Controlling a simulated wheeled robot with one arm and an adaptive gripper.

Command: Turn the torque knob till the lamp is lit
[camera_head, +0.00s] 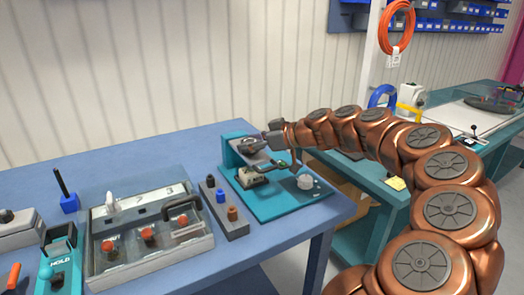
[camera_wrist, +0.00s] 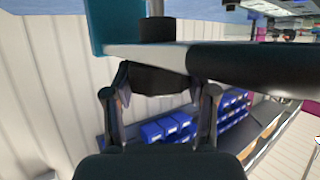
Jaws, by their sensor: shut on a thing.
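The teal station (camera_head: 272,205) stands at the right end of the blue bench. My gripper (camera_head: 277,142) is at its upper part, coming in from the right. In the wrist view, my gripper (camera_wrist: 161,100) has its two fingers on either side of a dark, rounded knob (camera_wrist: 158,79) under a pale-edged plate, and is shut on it. I take this for the torque knob; its marks do not show. A pale round piece (camera_head: 305,181) sits on the station's base; I cannot tell if it is the lamp. No lit lamp is clear to me.
Left of the station are a grey block with several coloured pegs (camera_head: 224,208), a clear-lidded box with red knobs (camera_head: 150,240) and a teal holder (camera_head: 60,265). A second bench (camera_head: 375,230) is at right. Blue bins (camera_wrist: 175,125) show in the wrist view.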

